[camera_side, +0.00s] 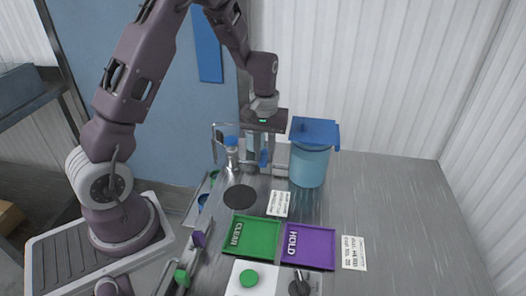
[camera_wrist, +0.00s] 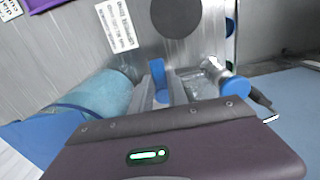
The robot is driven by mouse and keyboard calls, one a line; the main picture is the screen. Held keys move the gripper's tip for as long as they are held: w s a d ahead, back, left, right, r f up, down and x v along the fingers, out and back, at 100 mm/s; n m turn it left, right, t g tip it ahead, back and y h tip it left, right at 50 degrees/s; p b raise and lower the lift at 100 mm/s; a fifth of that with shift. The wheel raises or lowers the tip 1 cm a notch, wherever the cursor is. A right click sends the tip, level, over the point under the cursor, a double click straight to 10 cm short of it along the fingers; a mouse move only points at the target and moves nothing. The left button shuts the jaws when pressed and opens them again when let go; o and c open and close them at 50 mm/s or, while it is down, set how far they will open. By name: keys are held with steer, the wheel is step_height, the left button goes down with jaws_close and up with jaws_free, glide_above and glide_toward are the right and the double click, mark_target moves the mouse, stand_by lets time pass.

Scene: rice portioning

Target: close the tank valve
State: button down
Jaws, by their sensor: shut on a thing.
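The tank (camera_side: 309,166) is a translucent blue cylinder with a blue lid (camera_side: 316,131). It stands at the back of the steel counter, and its side shows at left in the wrist view (camera_wrist: 103,97). My gripper (camera_side: 257,160) points down just left of the tank. A blue piece that looks like the valve handle (camera_wrist: 158,72) sits between my two fingers (camera_wrist: 163,88) in the wrist view. My gripper is shut on it. A little blue also shows by the fingers in the side view (camera_side: 264,158). The valve body is mostly hidden, and I cannot tell its turn angle.
A clear container with a blue cap (camera_side: 231,146) stands close left of my gripper. A black disc (camera_side: 239,195) and a printed label (camera_side: 278,204) lie in front. Green CLEAR (camera_side: 262,222) and purple HOLD (camera_side: 318,233) trays sit nearer. The counter's right side is clear.

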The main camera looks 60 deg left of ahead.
stand_by(0.6)
steer(key=c, duration=1.3)
jaws_free()
steer(key=shift+r, duration=0.1)
step_height(320, 180, up, 6)
steer(key=shift+w, duration=0.1)
steer(key=shift+d+r, duration=0.2)
steer(key=shift+r, duration=0.55)
steer(key=s+d+r+m+t, duration=0.35)
steer(key=s+d+r, duration=0.35)
steer(key=s+r, duration=0.3)
steer(key=s+d+r+m, duration=0.1)
steer(key=s, duration=0.3)
steer(key=s+d+m+t, duration=0.1)
steer(key=s+d+m, duration=0.1)
steer(key=s, duration=0.2)
steer(key=s+d+r+m+t, duration=0.1)
steer(key=s+m, duration=0.1)
steer(key=s, duration=0.2)
steer(key=shift+s+d+r, duration=0.15)
steer(key=shift+d+r, duration=0.2)
steer(key=shift+d, duration=0.05)
